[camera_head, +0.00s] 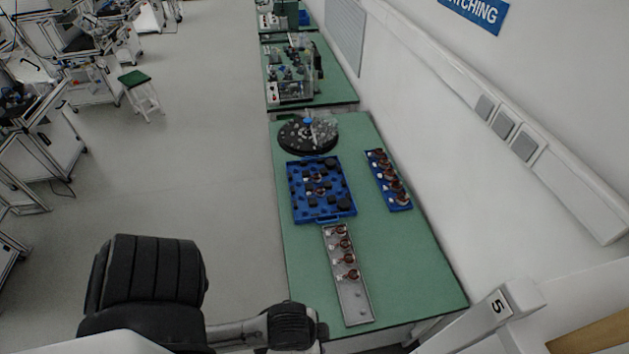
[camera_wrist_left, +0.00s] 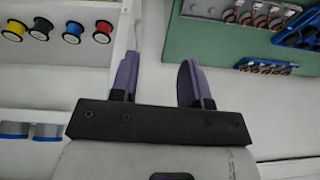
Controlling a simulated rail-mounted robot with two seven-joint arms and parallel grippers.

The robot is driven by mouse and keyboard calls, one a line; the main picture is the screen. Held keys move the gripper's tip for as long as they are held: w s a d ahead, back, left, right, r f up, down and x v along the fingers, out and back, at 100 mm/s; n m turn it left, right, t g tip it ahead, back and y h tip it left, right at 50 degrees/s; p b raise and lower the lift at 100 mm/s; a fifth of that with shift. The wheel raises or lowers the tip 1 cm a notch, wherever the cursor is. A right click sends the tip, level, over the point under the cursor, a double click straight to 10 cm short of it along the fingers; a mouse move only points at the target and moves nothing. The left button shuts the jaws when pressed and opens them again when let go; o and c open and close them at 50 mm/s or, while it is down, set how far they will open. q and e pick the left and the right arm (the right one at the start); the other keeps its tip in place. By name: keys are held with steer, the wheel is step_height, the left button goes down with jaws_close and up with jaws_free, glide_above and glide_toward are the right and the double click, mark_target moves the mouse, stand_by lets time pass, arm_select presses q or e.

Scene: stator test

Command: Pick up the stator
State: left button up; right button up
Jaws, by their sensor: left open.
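Several copper-coloured stators (camera_head: 347,259) stand in a row on a grey metal tray (camera_head: 355,303) on the green table. More copper-coloured parts sit in a narrow blue rack (camera_head: 401,207) to the right and in a wider blue tray (camera_head: 293,198) behind. In the left wrist view, stators (camera_wrist_left: 262,18) on the metal tray (camera_wrist_left: 199,8) show at the top right. My left gripper (camera_wrist_left: 157,65) is open and empty, with its two purple fingers apart and away from the stators. It does not show in the head view. My right gripper is in neither view.
The green table (camera_head: 420,270) stands along a white wall, with bare top at its right front. A round black turntable (camera_head: 308,138) is behind the blue tray. Coloured spools (camera_wrist_left: 72,32) hang at the left in the wrist view.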

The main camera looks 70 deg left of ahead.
arm_select(q)
steer(key=shift+o, duration=0.4)
steer(key=o, duration=0.6)
steer(key=shift+d, duration=0.2)
steer(key=shift+a, duration=0.1)
